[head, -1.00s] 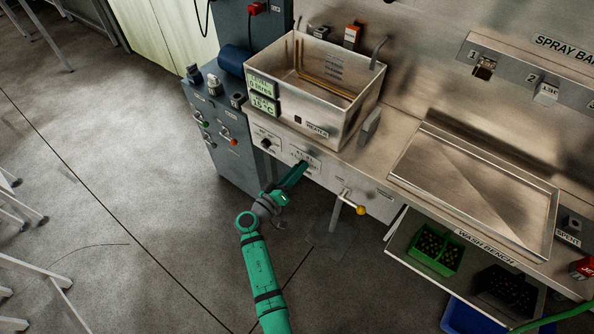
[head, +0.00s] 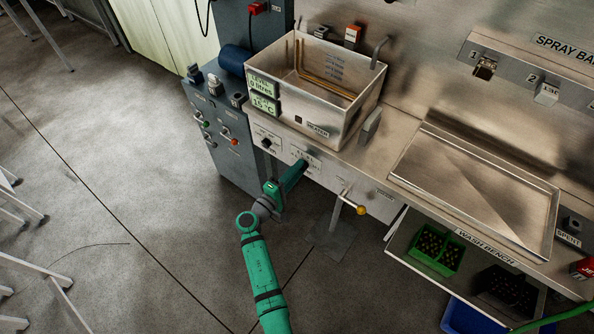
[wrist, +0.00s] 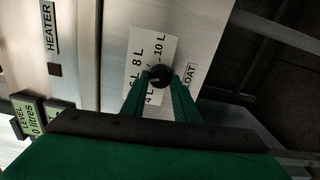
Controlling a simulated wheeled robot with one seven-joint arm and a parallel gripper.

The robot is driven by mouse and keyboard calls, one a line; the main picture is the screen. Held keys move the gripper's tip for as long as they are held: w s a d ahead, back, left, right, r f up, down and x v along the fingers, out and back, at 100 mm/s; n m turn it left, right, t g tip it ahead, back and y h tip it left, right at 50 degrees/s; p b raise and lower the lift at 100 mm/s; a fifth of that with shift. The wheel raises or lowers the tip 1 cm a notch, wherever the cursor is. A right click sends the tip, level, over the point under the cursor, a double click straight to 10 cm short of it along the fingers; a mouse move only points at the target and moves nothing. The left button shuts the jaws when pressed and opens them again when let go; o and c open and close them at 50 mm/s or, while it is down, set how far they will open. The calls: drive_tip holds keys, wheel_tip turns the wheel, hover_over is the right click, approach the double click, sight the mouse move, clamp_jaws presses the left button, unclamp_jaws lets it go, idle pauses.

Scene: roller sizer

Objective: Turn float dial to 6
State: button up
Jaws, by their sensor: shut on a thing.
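The float dial (wrist: 159,76) is a small round black knob on a white scale plate (wrist: 150,50) marked in litres; 4 L, 8 L and 10 L can be read. My gripper (wrist: 158,88) is shut on the dial, one green finger on each side of it. I cannot tell which mark the dial points at. In the head view my gripper (head: 302,166) reaches the bench's front panel, and its fingers hide the dial.
A second black knob (head: 266,143) sits left of the dial on the panel. A yellow-tipped lever (head: 360,210) juts out at the right. The steel tank (head: 312,95) stands above, with level and temperature displays (head: 263,95).

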drive_tip(key=shift+a+f+n, duration=0.1)
drive_tip(key=shift+n, duration=0.5)
drive_tip(key=o, duration=1.1)
drive_tip(key=shift+c, duration=0.2)
drive_tip(key=v, duration=1.1)
